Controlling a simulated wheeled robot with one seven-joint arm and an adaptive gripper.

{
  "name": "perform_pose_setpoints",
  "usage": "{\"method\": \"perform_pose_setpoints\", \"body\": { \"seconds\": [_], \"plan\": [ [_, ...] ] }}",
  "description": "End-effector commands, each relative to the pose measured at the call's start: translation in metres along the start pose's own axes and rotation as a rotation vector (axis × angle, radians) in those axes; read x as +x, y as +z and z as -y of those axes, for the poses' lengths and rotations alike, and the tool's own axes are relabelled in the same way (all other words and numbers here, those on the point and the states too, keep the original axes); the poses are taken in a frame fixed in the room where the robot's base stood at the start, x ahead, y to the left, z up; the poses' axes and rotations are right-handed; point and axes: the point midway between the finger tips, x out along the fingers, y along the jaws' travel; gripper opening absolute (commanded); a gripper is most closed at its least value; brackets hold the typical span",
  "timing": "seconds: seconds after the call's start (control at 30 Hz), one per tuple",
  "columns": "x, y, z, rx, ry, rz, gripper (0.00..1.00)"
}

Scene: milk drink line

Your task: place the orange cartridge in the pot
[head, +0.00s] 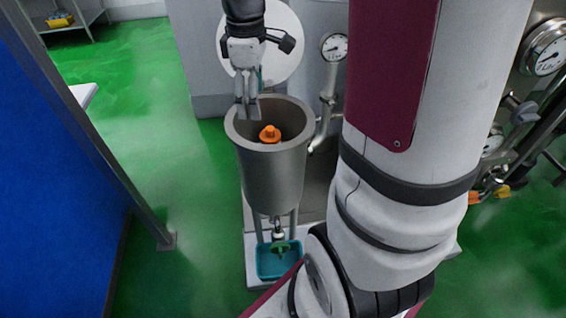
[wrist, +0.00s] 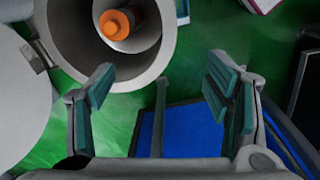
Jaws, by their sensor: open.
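The orange cartridge (head: 270,134) is inside the tall grey metal pot (head: 275,178), low within its rim. It also shows in the wrist view (wrist: 116,24), inside the round pot (wrist: 153,50). My gripper (head: 248,108) is above the back left of the pot rim in the head view. In the wrist view its two teal-padded fingers (wrist: 160,100) are wide apart with nothing between them. The gripper is apart from the cartridge. The cartridge's lower part is hard to make out.
A teal tray (head: 262,263) sits under the pot's outlet. A pressure gauge (head: 334,46) and pipes stand behind the pot to the right. A blue panel (head: 55,170) is at the left. Green floor (head: 185,190) lies open between panel and pot.

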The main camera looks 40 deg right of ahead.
Motion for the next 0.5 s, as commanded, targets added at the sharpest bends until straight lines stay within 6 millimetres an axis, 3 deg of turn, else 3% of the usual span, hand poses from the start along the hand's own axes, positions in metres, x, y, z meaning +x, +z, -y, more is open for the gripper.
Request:
{"method": "perform_pose_setpoints", "body": {
  "seconds": [0.03, 0.2, 0.33, 0.5],
  "plan": [
    [-0.017, 0.002, 0.021, 0.041, 0.013, -0.006, 0.72],
    [-0.053, 0.016, 0.088, 0.218, 0.032, -0.026, 0.72],
    [-0.070, 0.034, 0.139, 0.354, 0.035, -0.050, 0.72],
    [-0.077, 0.063, 0.197, 0.523, 0.024, -0.085, 0.72]
  ]
}}
